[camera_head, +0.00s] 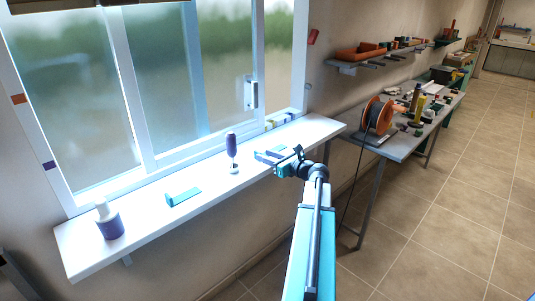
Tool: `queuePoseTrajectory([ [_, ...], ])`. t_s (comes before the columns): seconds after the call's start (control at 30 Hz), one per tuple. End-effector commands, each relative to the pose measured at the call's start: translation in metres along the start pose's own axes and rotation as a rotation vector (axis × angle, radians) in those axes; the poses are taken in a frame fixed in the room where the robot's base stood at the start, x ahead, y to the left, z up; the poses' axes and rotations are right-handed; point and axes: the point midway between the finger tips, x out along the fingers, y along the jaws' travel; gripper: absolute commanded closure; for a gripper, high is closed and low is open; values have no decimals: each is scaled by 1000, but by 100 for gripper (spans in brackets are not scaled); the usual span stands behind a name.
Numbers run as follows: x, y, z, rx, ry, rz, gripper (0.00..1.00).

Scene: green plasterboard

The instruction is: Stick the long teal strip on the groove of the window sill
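A groove in the sill cannot be made out; the window frame's bottom rail (180,169) runs along the sill's back edge. My gripper (262,156) is over the right part of the sill, to the right of the teal piece and well apart from it. Its two fingers point left and look spread, with nothing seen between them. Its height above the sill is hard to judge.
A purple-handled tool (232,150) stands upright between the teal piece and my gripper. Small blocks (279,119) sit at the back right. A workbench (405,143) with an orange reel (378,115) is right.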

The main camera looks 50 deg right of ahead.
Motion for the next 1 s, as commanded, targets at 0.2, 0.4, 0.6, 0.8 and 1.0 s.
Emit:
queuePoseTrajectory([
  [0.2, 27, -1, 2, 1, 1, 1, 69],
  [0.4, 37, 0, 0, 1, 1, -2, 69],
  [0.6, 36, 0, 0, 1, 0, -2, 69],
  [0.8, 36, -1, 0, 1, 0, -2, 69],
  [1.0, 36, -1, 0, 1, 0, -3, 82],
])
